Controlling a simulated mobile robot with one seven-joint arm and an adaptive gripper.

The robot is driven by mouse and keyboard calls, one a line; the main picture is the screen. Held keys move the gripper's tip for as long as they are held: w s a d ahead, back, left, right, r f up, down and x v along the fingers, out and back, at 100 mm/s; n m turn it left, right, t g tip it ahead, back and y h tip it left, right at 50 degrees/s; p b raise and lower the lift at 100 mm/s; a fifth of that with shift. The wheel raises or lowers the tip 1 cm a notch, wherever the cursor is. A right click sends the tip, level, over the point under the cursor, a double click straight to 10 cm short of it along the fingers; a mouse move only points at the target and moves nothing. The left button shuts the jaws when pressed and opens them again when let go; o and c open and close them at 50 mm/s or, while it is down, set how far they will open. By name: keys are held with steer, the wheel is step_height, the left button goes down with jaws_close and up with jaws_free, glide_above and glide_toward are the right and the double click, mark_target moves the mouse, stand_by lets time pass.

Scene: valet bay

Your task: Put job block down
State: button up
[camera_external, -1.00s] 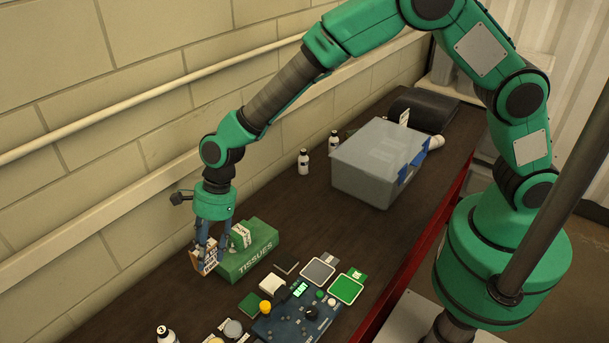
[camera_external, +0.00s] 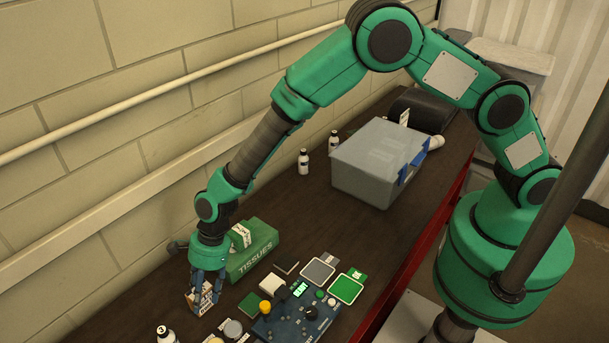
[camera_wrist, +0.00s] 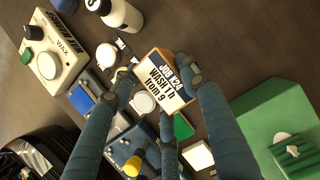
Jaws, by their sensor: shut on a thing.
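The job block (camera_external: 198,303) is a small wood-edged block with a white printed label. In the wrist view its label (camera_wrist: 166,83) reads "JOB K24", "WASH Th from 9". My gripper (camera_external: 208,294) points down and is shut on the block. In the wrist view the fingers of my gripper (camera_wrist: 160,82) close around its sides. The block is low over the dark bench (camera_external: 130,297), in front of the green tissue box (camera_external: 250,262). I cannot tell whether its underside touches the bench. Part of the block is hidden by the fingers.
A blue control panel (camera_external: 283,328) with knobs and several coloured pads lies to the right. A white bottle (camera_external: 164,335) stands at the front. A large grey case (camera_external: 375,165) stands farther back. Bare bench lies left of the block.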

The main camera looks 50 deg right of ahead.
steer(key=shift+w, duration=0.1)
steer(key=w+a, duration=0.3)
steer(key=w+a+f+p, duration=0.1)
steer(key=w+a, duration=0.3)
steer(key=w+a+p, duration=0.1)
steer(key=w+a, duration=0.3)
steer(key=shift+a+f, duration=0.2)
steer(key=shift+f, duration=0.05)
stand_by(0.5)
stand_by(0.3)
steer(key=shift+f+p, duration=0.55)
steer(key=shift+f, duration=1.15)
steer(key=shift+f, duration=0.2)
steer(key=o, duration=1.2)
steer(key=shift+r, duration=0.1)
